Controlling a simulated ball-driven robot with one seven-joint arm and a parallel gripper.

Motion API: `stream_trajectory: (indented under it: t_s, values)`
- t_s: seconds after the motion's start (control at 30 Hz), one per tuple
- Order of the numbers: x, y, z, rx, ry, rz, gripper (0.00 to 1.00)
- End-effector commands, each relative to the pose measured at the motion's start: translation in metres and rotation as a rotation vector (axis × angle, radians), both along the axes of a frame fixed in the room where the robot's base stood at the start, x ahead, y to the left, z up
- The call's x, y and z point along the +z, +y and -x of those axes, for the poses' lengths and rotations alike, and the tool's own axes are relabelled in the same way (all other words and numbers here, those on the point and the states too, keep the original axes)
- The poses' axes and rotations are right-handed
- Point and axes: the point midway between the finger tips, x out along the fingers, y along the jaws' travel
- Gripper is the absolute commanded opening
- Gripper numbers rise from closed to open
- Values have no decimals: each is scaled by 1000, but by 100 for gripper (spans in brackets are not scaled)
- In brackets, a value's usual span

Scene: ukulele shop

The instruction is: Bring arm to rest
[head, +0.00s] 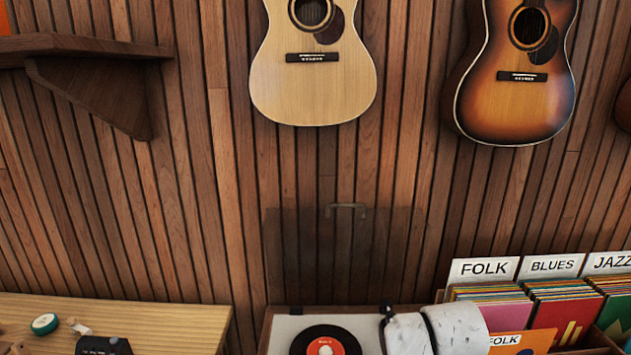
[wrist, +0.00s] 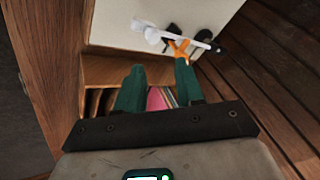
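My gripper shows in the wrist view (wrist: 159,66), with two green fingers spread apart and a dark bar across their base. I see nothing held between the fingers. Past them, lower down, stand thin coloured sleeves (wrist: 157,98) in a wooden compartment. A white arm link of mine crosses the bottom of the head view, right of the record player; my gripper is out of that picture.
A record player (head: 368,332) with a black record (head: 325,341) stands at bottom centre. Record bins labelled FOLK (head: 483,269), BLUES and JAZZ are at right. A wooden table (head: 170,322) is at left. Guitars (head: 313,85) hang on the slatted wall. A pale panel (wrist: 115,25) lies ahead of my fingers.

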Motion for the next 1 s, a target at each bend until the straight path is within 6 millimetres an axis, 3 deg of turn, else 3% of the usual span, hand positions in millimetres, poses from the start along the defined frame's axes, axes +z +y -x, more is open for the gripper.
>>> stream_trajectory:
  t_s: [0.03, 0.1, 0.3, 0.5, 0.7, 0.83, 1.0]
  values:
    - [-22, -11, 24, 40, 36, 27, 37]
    - [-47, -23, 54, 107, 82, 64, 37]
    - [-102, -50, 150, 310, 211, 143, 37]
    - [-137, -65, 253, 527, 328, 184, 37]
    - [-149, -68, 340, 721, 412, 192, 37]
    - [-149, -66, 372, 798, 437, 189, 37]
    - [-148, -65, 385, 836, 447, 188, 37]
